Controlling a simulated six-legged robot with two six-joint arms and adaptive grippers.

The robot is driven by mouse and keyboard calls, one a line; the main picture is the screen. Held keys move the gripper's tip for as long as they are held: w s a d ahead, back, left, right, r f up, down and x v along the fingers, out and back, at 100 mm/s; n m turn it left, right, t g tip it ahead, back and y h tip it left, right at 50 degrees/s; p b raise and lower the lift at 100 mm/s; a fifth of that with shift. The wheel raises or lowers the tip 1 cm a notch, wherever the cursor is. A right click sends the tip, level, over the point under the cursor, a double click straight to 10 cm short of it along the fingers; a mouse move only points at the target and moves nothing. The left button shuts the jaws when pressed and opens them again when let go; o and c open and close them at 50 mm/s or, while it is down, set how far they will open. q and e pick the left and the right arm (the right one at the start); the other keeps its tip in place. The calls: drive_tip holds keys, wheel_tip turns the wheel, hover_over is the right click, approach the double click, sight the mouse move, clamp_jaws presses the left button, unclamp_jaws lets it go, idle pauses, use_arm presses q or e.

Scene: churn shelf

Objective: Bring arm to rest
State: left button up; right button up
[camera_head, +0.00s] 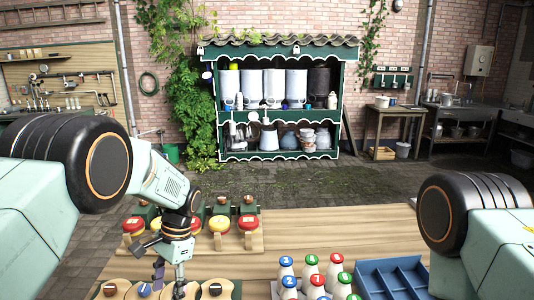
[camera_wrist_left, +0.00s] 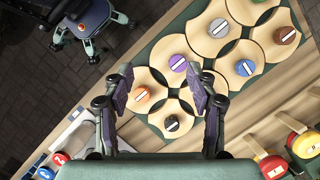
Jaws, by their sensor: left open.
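My left gripper (camera_head: 170,278) hangs pointing down over the front left of the wooden table (camera_head: 340,233). In the left wrist view the left gripper (camera_wrist_left: 160,82) has its two fingers spread apart with nothing between them. Below it lies a green board (camera_wrist_left: 258,66) with several round wooden discs (camera_wrist_left: 150,80), each with a coloured knob. A purple knob (camera_wrist_left: 178,63) and an orange knob (camera_wrist_left: 138,94) show near the fingers. The fingers appear above the discs; I cannot tell the exact gap. My right arm (camera_head: 480,225) comes in from the right; its gripper is out of view.
Red and yellow round-topped pieces (camera_head: 248,223) stand in a row behind the left gripper. Several white bottles with numbered caps (camera_head: 310,259) stand at the front middle, beside a blue compartment tray (camera_head: 392,280). A green shelf (camera_head: 346,105) with containers stands against the brick wall.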

use_arm(q)
drive_tip(key=s+f+n+t+h, duration=0.15)
drive_tip(key=s+f+n, duration=0.25)
drive_tip(key=s+f, duration=1.4)
drive_tip(key=s+r+n+t, duration=0.1)
drive_tip(key=s+n, duration=0.1)
drive_tip(key=s, duration=0.7)
drive_tip(key=s+r+n, duration=0.2)
drive_tip(key=s, duration=0.8)
wheel_tip(320, 180, down, 21)
drive_tip(key=b, duration=2.1)
drive_tip(key=shift+w+a+f+h, duration=0.2)
drive_tip(key=shift+w+h, duration=0.1)
drive_tip(key=shift+h, duration=0.05)
drive_tip(key=shift+r+t, duration=0.1)
drive_tip(key=shift+t, duration=0.15)
drive_tip(key=shift+w, duration=0.1)
